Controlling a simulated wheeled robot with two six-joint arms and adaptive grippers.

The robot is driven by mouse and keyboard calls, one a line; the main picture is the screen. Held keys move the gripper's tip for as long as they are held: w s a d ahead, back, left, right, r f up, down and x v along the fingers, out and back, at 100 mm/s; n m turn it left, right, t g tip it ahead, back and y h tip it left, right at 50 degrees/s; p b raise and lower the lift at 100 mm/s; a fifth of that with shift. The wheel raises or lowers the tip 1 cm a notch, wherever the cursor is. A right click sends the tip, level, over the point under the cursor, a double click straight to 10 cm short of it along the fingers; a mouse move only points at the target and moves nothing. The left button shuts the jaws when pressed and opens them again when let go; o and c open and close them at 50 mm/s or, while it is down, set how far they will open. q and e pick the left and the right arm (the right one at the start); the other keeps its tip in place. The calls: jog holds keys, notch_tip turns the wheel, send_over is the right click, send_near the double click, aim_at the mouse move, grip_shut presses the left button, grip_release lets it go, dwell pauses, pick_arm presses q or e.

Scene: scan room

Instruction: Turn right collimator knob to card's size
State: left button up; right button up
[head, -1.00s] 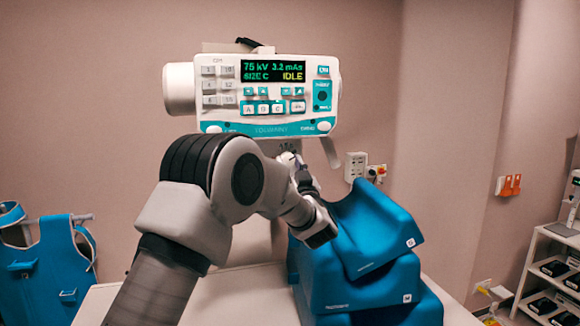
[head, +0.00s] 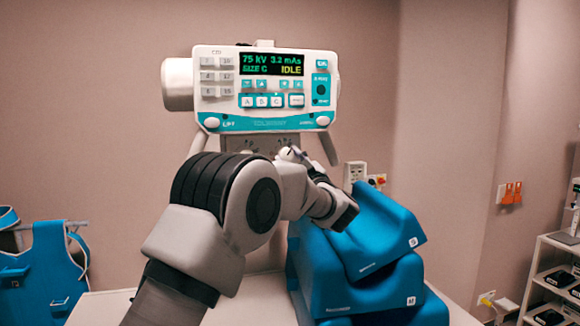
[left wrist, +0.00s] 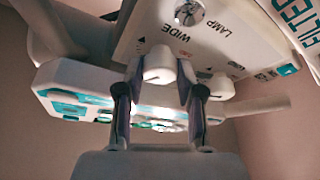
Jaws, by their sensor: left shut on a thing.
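The white and teal console (head: 266,90) hangs at the centre of the head view. Its display reads 75 kV, 3.2 mAs, a size letter that looks like C, and IDLE. Below it is a grey collimator plate (head: 240,144) with dial marks, partly hidden by my left arm. My left gripper (head: 290,153) is at the right part of this plate. In the left wrist view my left gripper (left wrist: 158,100) is shut on a white knob (left wrist: 158,66), apparently the right collimator knob. A second white knob (left wrist: 222,88) is free beside it. I see no card. My right gripper is out of view.
Blue stepped positioning blocks (head: 365,250) stand on the pale table (head: 260,302) just below and right of my left wrist. A blue apron (head: 45,265) hangs at the left. A shelf (head: 550,250) stands at the right. In the left wrist view a lamp button (left wrist: 188,12) is near the held knob.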

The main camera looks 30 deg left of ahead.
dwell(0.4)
pick_arm(q)
jog(key=o, duration=1.2)
jog(key=shift+w, duration=0.1)
jog(key=shift+c, duration=0.2)
jog(key=v, duration=1.2)
jog(key=shift+a+f, duration=0.1)
